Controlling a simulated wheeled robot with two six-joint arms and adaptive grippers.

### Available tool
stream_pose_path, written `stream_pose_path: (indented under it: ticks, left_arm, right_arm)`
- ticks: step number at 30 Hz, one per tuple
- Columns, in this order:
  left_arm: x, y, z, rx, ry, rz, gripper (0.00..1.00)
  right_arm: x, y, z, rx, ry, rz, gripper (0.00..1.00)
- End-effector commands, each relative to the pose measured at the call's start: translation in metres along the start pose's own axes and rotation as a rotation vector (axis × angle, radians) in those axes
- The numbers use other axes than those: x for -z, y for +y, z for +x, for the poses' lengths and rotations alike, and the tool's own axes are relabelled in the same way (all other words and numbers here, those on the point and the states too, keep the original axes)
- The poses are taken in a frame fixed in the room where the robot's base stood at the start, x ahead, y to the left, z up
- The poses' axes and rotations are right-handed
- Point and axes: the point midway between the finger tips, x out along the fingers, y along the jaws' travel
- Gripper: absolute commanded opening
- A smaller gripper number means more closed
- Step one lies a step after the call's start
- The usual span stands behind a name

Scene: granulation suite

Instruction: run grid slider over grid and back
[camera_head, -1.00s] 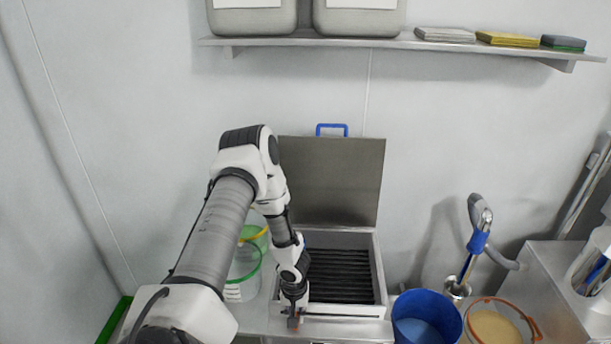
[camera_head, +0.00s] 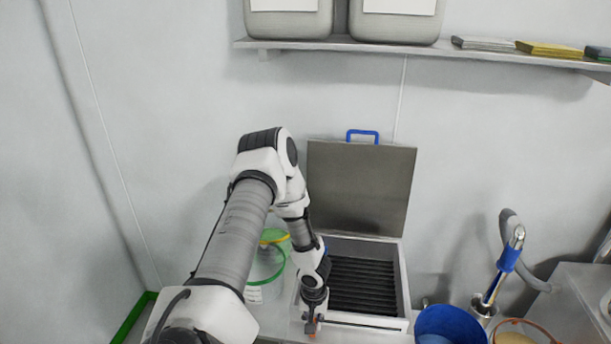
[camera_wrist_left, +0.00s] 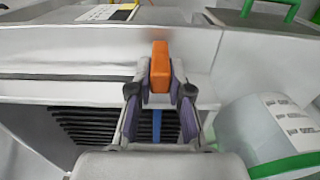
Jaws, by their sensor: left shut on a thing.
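The grid (camera_head: 362,287) is a set of dark parallel bars inside an open metal box, and it also shows in the left wrist view (camera_wrist_left: 85,125). The grid slider shows as an orange handle (camera_wrist_left: 160,65) in the left wrist view. My left gripper (camera_head: 312,322) is at the front left corner of the box. Its fingers (camera_wrist_left: 160,87) are shut on the orange handle. The rest of the slider is not clearly seen. The fingers and wrist hide part of the grid in the wrist view. My right gripper is not in view.
The box's lid (camera_head: 360,188) stands open behind it. A clear green-rimmed container (camera_head: 265,275) is close to the left of the box. A blue bucket (camera_head: 450,325) is to the right, beside a steel tool with a blue grip (camera_head: 509,259). A wall shelf (camera_head: 350,45) is above.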

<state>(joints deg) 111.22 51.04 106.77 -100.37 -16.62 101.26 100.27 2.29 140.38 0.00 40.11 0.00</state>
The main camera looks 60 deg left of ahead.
Motion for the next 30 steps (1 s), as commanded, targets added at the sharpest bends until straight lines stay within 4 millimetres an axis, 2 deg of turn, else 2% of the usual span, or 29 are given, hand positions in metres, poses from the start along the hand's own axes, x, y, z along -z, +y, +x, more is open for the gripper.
stream_pose_path:
  ticks: [9,30]
  left_arm:
    - [0.000,0.031,0.002,0.000,0.001,0.002,0.00]
    - [0.001,0.098,0.001,0.001,0.002,0.002,0.00]
  right_arm:
    - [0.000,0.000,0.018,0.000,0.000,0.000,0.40]
    - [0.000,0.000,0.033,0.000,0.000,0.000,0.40]
